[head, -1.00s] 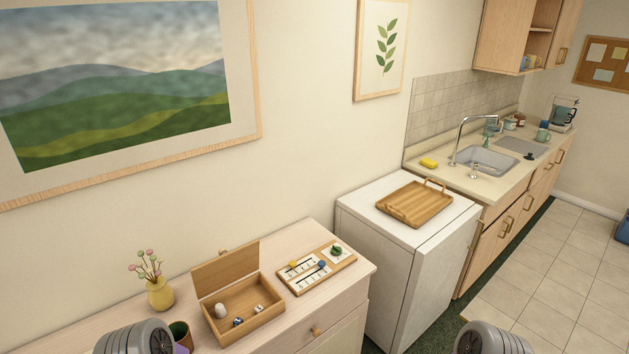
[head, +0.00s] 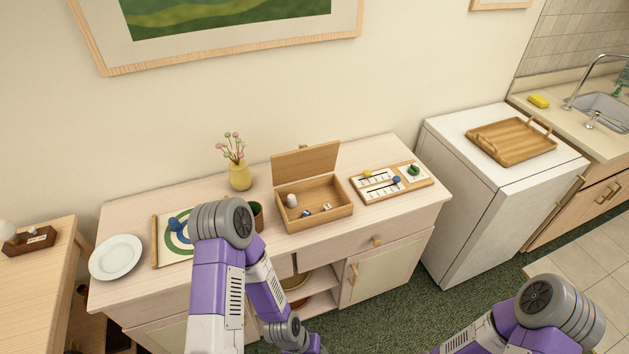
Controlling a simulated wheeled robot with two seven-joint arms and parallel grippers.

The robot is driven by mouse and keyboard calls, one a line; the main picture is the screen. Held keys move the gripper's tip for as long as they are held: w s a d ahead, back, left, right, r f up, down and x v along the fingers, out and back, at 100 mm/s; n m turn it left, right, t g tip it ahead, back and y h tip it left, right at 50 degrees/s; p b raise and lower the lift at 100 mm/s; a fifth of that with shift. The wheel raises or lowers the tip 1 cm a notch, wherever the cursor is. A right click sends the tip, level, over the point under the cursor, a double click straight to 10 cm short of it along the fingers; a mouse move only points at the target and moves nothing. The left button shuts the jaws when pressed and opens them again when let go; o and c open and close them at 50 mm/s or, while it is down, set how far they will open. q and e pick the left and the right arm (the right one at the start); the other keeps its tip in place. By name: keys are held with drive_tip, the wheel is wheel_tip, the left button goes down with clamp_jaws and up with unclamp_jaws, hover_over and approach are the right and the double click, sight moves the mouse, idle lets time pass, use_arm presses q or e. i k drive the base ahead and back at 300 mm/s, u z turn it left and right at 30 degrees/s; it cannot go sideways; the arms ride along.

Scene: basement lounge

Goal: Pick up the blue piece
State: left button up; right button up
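A small blue piece (head: 397,180) sits on the wooden game board (head: 424,184) at the right part of the sideboard, near a yellow piece (head: 367,174) and a dark green piece (head: 414,169). Another blue thing (head: 174,224) lies on a mat with green rings (head: 168,242) at the left, partly hidden by my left arm. Both my arms show in the head view, the left one in front of the sideboard and the right one at the lower right. Neither gripper's fingers can be seen.
An open wooden box (head: 328,220) with a white egg-like thing and dice stands beside the board. A yellow vase (head: 240,178) and a white plate (head: 116,258) are on the sideboard (head: 271,246). A white appliance (head: 470,205) with a wooden tray (head: 500,148) stands to the right.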

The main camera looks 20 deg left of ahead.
sight(175, 225)
drive_tip(key=u, duration=1.55)
drive_tip(key=k, duration=0.3)
drive_tip(key=u, duration=0.2)
drive_tip(key=i, duration=0.4)
drive_tip(key=z, duration=0.15)
drive_tip(key=k, duration=0.45)
drive_tip(key=u, duration=0.95)
drive_tip(key=i, duration=0.75)
drive_tip(key=z, duration=0.1)
